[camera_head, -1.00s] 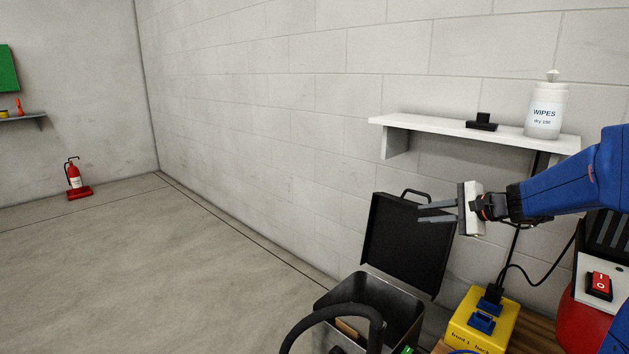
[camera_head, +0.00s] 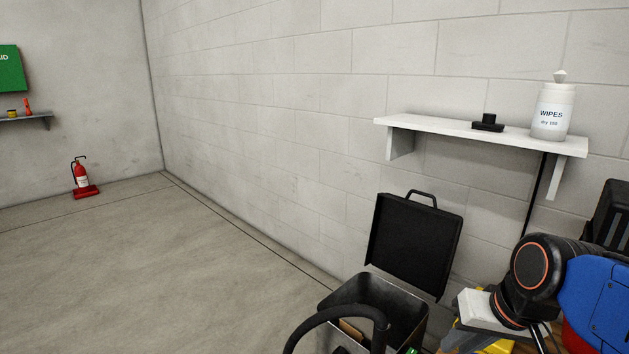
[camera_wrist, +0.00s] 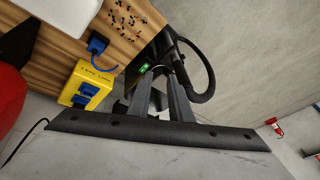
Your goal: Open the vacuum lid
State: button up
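I cannot tell for sure which thing is the vacuum. A red rounded body (camera_head: 577,338) with a black upper part (camera_head: 607,222) stands at the right edge, mostly hidden behind my arm. A dark bin stands at the bottom middle, its black lid (camera_head: 415,238) raised upright against the wall side, a handle on top. A black hose (camera_head: 345,313) arches in front of the bin; it also shows in the wrist view (camera_wrist: 206,70). My gripper (camera_wrist: 160,77) is open and empty, pointing downward to the right of the bin. It appears apart from the lid.
A wall shelf (camera_head: 440,130) above holds a wipes bottle (camera_head: 551,112) and a small black object (camera_head: 488,122). The floor at left is clear, with a fire extinguisher (camera_head: 82,174) far off.

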jog(key=shift+n+t+h, duration=0.3)
jog(key=shift+n+h, duration=0.4)
jog(key=shift+n, duration=0.1)
jog(key=s+d, duration=0.1)
jog(key=s+d+f, duration=0.1)
jog(key=s, duration=0.1)
jog(key=shift+s+d, duration=0.15)
jog(key=shift+s, duration=0.1)
jog(key=shift+c, duration=0.4)
jog(key=shift+s+d+f, duration=0.1)
jog(key=shift+s+d, duration=0.05)
jog(key=shift+s, duration=0.05)
grip_shut()
jog(key=w+r+m+y, duration=0.2)
jog(key=w+m, duration=0.1)
jog(key=w, duration=0.7)
jog(key=w+a+r+m+y, duration=0.1)
jog(key=w+r+m+y, duration=0.15)
jog(key=w, duration=0.65)
jog(key=w+r+m+y, duration=0.2)
jog(key=w+m+y, duration=0.15)
jog(key=w, duration=0.65)
jog(key=w+d+f+m+t, duration=0.2)
jog(key=w+d+m+t, duration=0.75)
jog(key=w+d, duration=1.45)
jog(key=shift+m+g, duration=0.55)
jog(key=shift+m, duration=0.2)
jog(key=x, duration=1)
jog(key=shift+w+a+r, duration=0.15)
jog(key=shift+w, duration=0.2)
